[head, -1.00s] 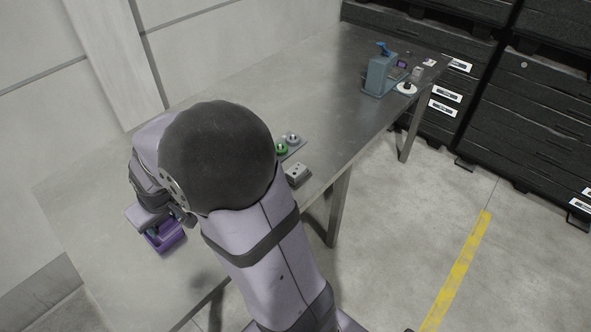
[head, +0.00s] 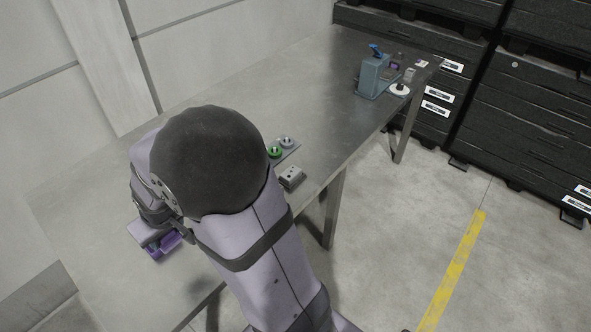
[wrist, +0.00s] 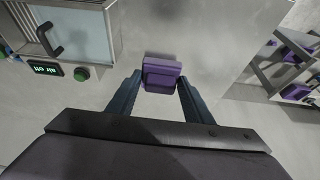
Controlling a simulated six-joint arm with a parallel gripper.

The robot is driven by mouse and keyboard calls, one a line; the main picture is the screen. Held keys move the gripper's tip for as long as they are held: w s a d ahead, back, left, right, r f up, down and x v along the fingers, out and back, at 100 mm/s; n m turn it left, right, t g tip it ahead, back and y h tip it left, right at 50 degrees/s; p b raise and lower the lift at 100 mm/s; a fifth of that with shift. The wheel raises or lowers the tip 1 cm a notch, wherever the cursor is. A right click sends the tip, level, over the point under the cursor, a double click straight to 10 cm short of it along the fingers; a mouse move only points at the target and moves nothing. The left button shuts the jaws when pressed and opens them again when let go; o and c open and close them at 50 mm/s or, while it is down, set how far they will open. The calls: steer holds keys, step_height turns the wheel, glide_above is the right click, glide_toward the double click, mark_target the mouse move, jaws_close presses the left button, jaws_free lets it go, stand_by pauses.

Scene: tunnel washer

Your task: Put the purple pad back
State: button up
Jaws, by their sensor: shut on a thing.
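In the wrist view the purple pad (wrist: 162,74) is a small block with rounded edges. It sits between the two dark blue fingertips of my gripper (wrist: 161,84), which is shut on it. A bare grey metal surface lies behind it. In the head view a purple thing (head: 164,247) shows under the end of my arm, over the near left part of the table. My arm hides much of it and the fingertips there, so I cannot tell whether it is the pad.
The wrist view shows a box with a window, handle and green button (wrist: 82,73) at upper left, and a metal rack (wrist: 268,75) with purple pieces at right.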

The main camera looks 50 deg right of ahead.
steer(key=w+d+m+h+b, duration=0.15)
steer(key=w+d, duration=0.35)
steer(key=d, duration=0.8)
steer(key=w+d+m+b, duration=0.25)
steer(key=w+d, duration=0.25)
steer(key=d, duration=0.7)
steer(key=s+d+f+m+h+b, duration=0.15)
steer(key=s+d, duration=0.25)
steer(key=d, duration=0.6)
steer(key=s+d+f+m+g+b, duration=0.15)
steer(key=s+d, duration=0.25)
steer(key=d, duration=0.5)
steer(key=s+d+m, duration=0.2)
steer(key=s+d, duration=0.2)
steer(key=d, duration=0.6)
steer(key=shift+f+p, duration=1.6)
steer(key=shift+f, duration=3.35)
steer(key=shift+f, duration=0.1)
